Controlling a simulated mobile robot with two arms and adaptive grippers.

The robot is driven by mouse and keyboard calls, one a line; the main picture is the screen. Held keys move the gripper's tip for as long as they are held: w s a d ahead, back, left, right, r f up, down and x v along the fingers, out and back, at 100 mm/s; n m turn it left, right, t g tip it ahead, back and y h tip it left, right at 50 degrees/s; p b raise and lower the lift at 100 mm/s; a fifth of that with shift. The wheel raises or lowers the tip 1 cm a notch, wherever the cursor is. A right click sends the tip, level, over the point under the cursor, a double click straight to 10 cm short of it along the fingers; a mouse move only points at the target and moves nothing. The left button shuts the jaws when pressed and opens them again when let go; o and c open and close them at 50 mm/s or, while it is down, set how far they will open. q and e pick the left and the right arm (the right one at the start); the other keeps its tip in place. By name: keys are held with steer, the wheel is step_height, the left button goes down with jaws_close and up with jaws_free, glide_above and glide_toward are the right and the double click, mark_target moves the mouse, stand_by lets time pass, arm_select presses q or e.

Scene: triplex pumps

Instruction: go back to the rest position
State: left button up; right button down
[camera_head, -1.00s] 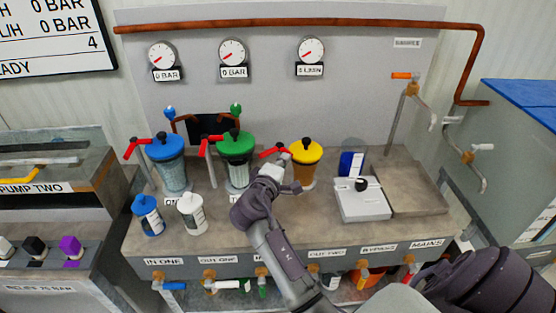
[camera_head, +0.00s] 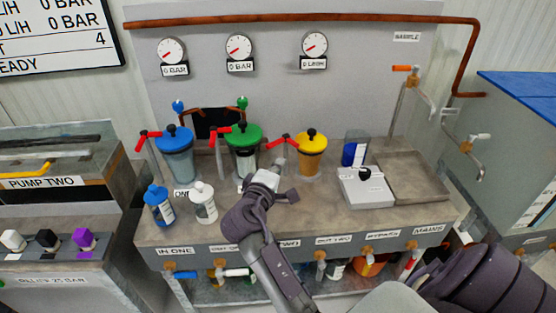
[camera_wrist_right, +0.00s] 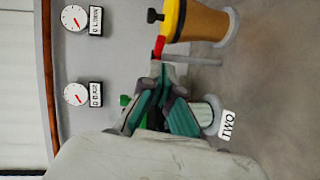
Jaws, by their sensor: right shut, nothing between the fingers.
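My right gripper (camera_head: 270,184) is shut and empty. It hangs over the front part of the bench, in front of the green-lidded canister (camera_head: 244,136) and the yellow-lidded canister (camera_head: 311,143). In the right wrist view its fingertips (camera_wrist_right: 166,72) are together. The yellow-lidded canister (camera_wrist_right: 205,20) and its red lever (camera_wrist_right: 158,46) show beyond them there. In that view the green-lidded canister is mostly hidden behind the fingers. My left gripper is not in view.
A blue-lidded canister (camera_head: 175,142), a blue bottle (camera_head: 159,205) and a white bottle (camera_head: 203,202) stand at the left of the bench. A white scale (camera_head: 366,188) and a grey sink tray (camera_head: 407,180) are at the right. Valves (camera_head: 320,265) line the front edge.

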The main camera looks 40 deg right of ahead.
steer(key=s+a+f+m+g+y, duration=0.1)
steer(key=s+a+f+y, duration=0.3)
steer(key=s+f, duration=0.3)
steer(key=s+a+f+m+g+y, duration=0.1)
steer(key=s+a+f+y, duration=0.25)
steer(key=s+f, duration=0.4)
steer(key=s+a+f+m+g+y, duration=0.1)
steer(key=s+a+g+y, duration=0.1)
steer(key=s+a+y, duration=0.3)
steer(key=s+a+f+g+y, duration=0.1)
steer(key=s+a+f+g, duration=0.15)
steer(key=s, duration=0.55)
steer(key=s+f+x, duration=0.1)
steer(key=s+x, duration=0.2)
steer(key=x, duration=0.9)
steer(key=s+x, duration=0.3)
steer(key=x, duration=1)
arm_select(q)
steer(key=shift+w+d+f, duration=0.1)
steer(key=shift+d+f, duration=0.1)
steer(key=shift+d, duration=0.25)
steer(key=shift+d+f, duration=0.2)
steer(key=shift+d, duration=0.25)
arm_select(e)
steer(key=s+d+f+g, duration=0.1)
steer(key=s+d+f, duration=0.1)
steer(key=s+f, duration=1.4)
steer(key=shift+s+f+g, duration=0.2)
steer(key=shift+s+g, duration=0.15)
steer(key=shift+s, duration=0.35)
